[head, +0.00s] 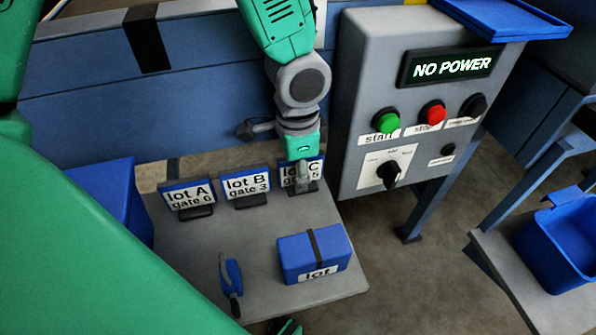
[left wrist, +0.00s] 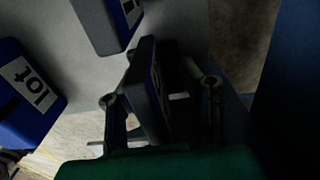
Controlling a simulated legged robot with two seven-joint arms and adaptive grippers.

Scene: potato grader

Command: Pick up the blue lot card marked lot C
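The lot C card (head: 287,177) stands upright in a dark base at the right end of a row of cards on the grey table. My left gripper (head: 302,178) is down at this card and hides part of its face. In the left wrist view the card (left wrist: 150,88) is seen edge-on between the two fingers of my left gripper (left wrist: 162,92). The fingers are spread, with a clear gap on the right side of the card; whether the left finger touches it I cannot tell. My right gripper is not clearly in view.
The lot B card (head: 247,186) and lot A card (head: 187,197) stand to the left. A blue box (head: 315,254) marked lot and a blue-handled tool (head: 231,279) lie in front. A grey control panel (head: 370,110) reading NO POWER stands close on the right.

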